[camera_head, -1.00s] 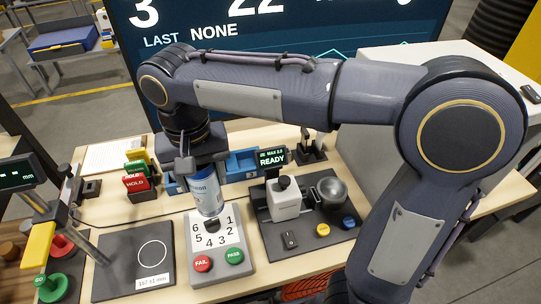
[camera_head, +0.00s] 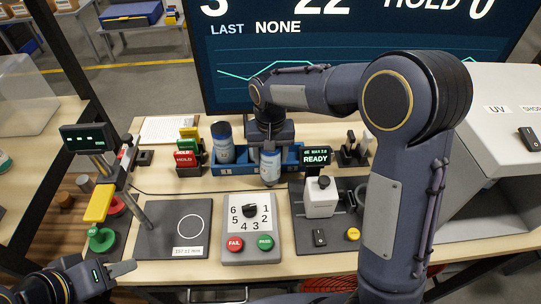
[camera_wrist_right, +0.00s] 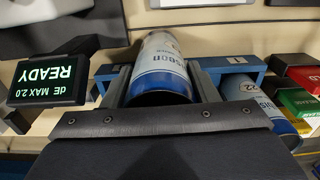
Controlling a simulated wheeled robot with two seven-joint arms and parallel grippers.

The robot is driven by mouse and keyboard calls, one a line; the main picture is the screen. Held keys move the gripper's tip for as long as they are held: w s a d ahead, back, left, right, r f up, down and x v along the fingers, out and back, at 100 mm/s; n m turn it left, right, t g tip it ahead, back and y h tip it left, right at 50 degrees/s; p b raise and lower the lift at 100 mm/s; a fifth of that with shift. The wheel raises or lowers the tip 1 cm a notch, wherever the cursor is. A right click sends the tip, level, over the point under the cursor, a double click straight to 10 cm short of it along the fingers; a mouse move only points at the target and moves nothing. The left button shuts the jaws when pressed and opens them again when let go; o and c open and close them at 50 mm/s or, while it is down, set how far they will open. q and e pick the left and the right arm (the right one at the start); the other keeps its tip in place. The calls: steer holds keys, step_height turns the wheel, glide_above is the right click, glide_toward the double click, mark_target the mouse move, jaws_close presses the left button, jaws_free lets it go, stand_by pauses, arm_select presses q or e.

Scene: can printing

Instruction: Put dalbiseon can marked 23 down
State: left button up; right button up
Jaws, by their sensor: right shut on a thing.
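My right gripper (camera_head: 269,143) is shut on a white and blue can (camera_head: 270,167), at the front of the right part of the blue rack (camera_head: 240,170). In the right wrist view the held can (camera_wrist_right: 162,65) sits between the fingers (camera_wrist_right: 160,90), with part of its brand lettering showing. Its number is hidden, and I cannot tell whether it touches the rack. A second can (camera_head: 223,142), marked 22 in the right wrist view (camera_wrist_right: 255,105), stands in the rack's left part. My left gripper (camera_head: 122,269) is low at the left, away from the cans; its jaw opening is unclear.
A READY display (camera_head: 316,157) and white device (camera_head: 321,197) stand right of the rack. A numbered dial panel (camera_head: 249,228) and a dark circle plate (camera_head: 172,230) lie in front.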

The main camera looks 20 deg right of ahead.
steer(key=shift+f, duration=0.6)
steer(key=shift+f, duration=0.25)
steer(key=o, duration=0.9)
steer(key=shift+r, duration=0.1)
steer(key=shift+o, duration=0.2)
step_height(320, 180, up, 12)
steer(key=shift+f+b, duration=0.2)
steer(key=shift+b, duration=0.1)
steer(key=shift+r, duration=0.4)
